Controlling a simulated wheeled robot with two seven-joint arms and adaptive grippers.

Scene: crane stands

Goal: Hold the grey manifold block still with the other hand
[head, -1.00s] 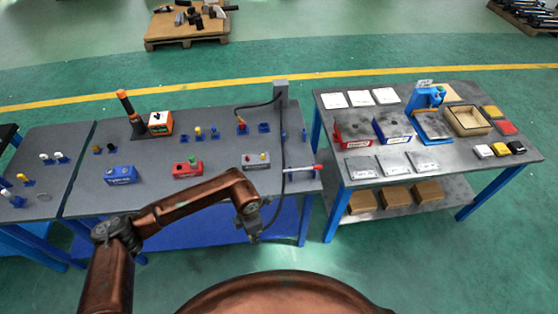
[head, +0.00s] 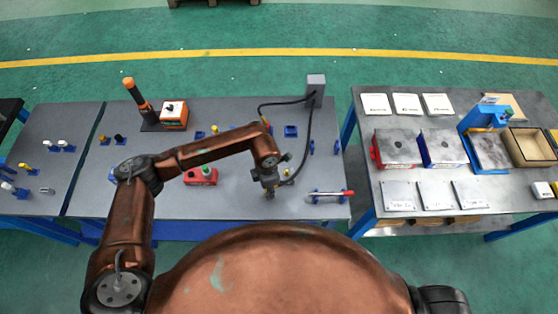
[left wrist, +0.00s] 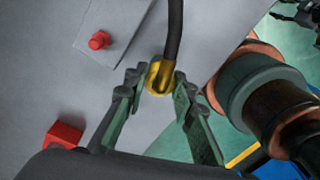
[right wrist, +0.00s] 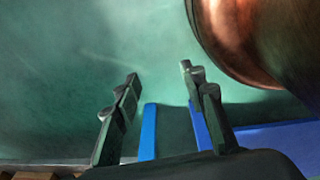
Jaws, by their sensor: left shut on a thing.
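The grey manifold block (left wrist: 118,28) shows in the left wrist view at the upper left, with a red knob on top. In the head view my left arm and gripper hide most of it. My left gripper (left wrist: 157,85) is shut on a yellow connector (left wrist: 158,77) with a black cable rising from it. In the head view my left gripper (head: 270,192) is over the front right of the grey table. My right gripper (right wrist: 160,82) is open and empty in the right wrist view, over the green floor, away from the block.
A red block (head: 201,176) stands left of my left gripper. A grey post (head: 316,88) carries the black cables. A red-tipped tool (head: 330,195) lies in blue holders at the right. An orange-and-white box (head: 173,115) stands behind. A second table (head: 365,105) is to the right.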

